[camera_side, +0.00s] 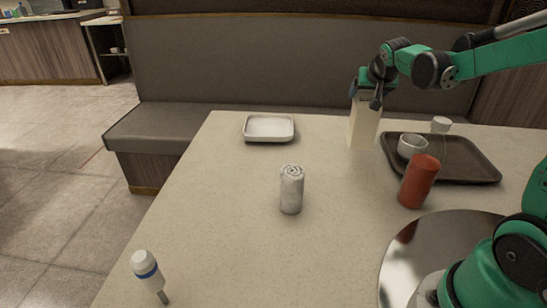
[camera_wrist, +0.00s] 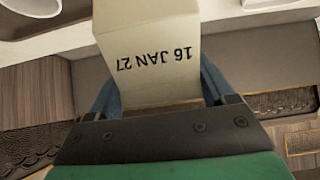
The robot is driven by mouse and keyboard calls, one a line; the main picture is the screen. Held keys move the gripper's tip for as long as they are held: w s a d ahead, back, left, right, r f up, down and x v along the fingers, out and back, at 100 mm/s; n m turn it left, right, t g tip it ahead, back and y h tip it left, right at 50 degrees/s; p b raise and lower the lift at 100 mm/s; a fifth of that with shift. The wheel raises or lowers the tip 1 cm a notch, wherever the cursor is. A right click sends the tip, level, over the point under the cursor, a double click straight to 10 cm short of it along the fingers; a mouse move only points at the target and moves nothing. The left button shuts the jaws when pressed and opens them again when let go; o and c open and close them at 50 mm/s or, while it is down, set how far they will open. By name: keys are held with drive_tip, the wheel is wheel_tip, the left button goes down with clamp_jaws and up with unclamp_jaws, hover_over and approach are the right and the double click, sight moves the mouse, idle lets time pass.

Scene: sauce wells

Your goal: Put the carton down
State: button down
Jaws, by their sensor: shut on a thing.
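The carton (camera_side: 362,126) is a tall cream box near the far edge of the table (camera_side: 235,185), just left of the dark tray. It looks upright, and its base appears at or very close to the tabletop; I cannot tell whether it touches. My gripper (camera_side: 374,97) is shut on the carton's upper part from above. In the wrist view the carton (camera_wrist: 148,28) sits between the two fingers (camera_wrist: 157,90), with "16 JAN 27" printed upside down on its face. The far side of the carton is hidden.
A dark tray (camera_side: 465,172) with a white bowl (camera_side: 411,147) and a white cup (camera_side: 441,125) stands right of the carton. The table between dish and carton is clear.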

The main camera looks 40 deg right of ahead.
sight(365, 110)
drive_tip(key=shift+f, duration=2.6)
unclamp_jaws()
drive_tip(key=shift+r, duration=0.25)
drive_tip(key=v, duration=1.2)
drive_tip(key=s+a+f+n+y, duration=0.2)
drive_tip(key=a+f+n+y, duration=0.1)
drive_tip(key=a, duration=0.5)
drive_tip(key=s+a+f+n+y, duration=0.2)
drive_tip(key=a+n, duration=0.4)
drive_tip(key=a, duration=0.3)
drive_tip(key=shift+f+t+y, duration=0.3)
drive_tip(key=shift+f+y, duration=0.1)
drive_tip(key=shift+y, duration=0.3)
